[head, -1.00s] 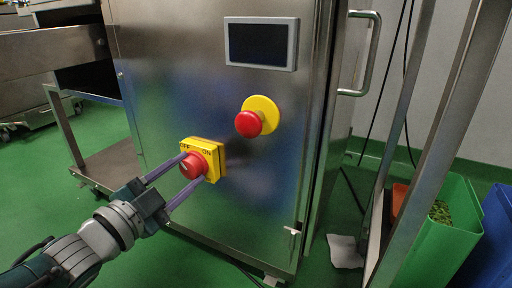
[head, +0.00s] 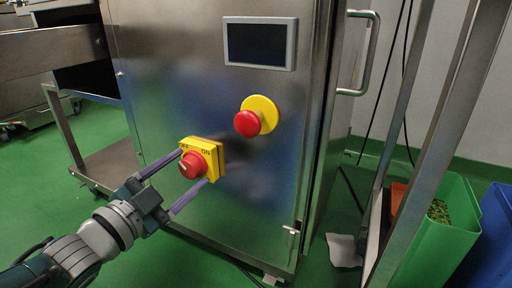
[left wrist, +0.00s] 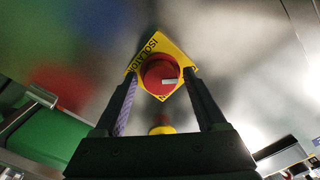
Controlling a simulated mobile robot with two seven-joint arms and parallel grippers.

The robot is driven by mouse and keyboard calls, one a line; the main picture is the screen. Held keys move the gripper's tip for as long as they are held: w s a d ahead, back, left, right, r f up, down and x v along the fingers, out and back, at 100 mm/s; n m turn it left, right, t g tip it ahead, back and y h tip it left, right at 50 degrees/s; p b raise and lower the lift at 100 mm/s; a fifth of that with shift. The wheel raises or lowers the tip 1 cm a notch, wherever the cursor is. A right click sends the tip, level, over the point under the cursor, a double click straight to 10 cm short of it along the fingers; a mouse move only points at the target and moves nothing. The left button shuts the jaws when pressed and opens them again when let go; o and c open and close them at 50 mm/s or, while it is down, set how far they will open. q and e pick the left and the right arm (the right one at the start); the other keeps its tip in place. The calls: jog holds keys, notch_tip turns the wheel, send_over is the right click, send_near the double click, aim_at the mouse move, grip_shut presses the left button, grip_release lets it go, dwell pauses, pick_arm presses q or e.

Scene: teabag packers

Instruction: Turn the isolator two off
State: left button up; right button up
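The isolator is a yellow box (head: 216,160) with a red rotary knob (head: 191,165) on the steel cabinet's front. OFF is printed at its upper left and ON at its upper right. My left gripper (head: 193,168) is open, with one purple finger on each side of the knob and a visible gap around it. In the left wrist view the red knob (left wrist: 160,74) sits between the fingertips on the yellow plate (left wrist: 150,47), with a short white mark on its face. I cannot tell which word the mark points to. My right gripper is not in view.
A red mushroom button (head: 248,123) on a yellow disc and a dark screen (head: 260,43) are on the same cabinet face. A door handle (head: 372,55) and metal frame posts stand to the right. A green bin (head: 440,235) is at the lower right.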

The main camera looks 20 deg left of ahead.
pick_arm(q)
jog(key=shift+o, duration=0.4)
jog(key=shift+s+r+p, duration=0.1)
jog(key=shift+s+p, duration=0.3)
jog(key=shift+s, duration=0.1)
jog(key=s+p, duration=0.3)
jog(key=s, duration=0.6)
jog(key=shift+a, duration=0.4)
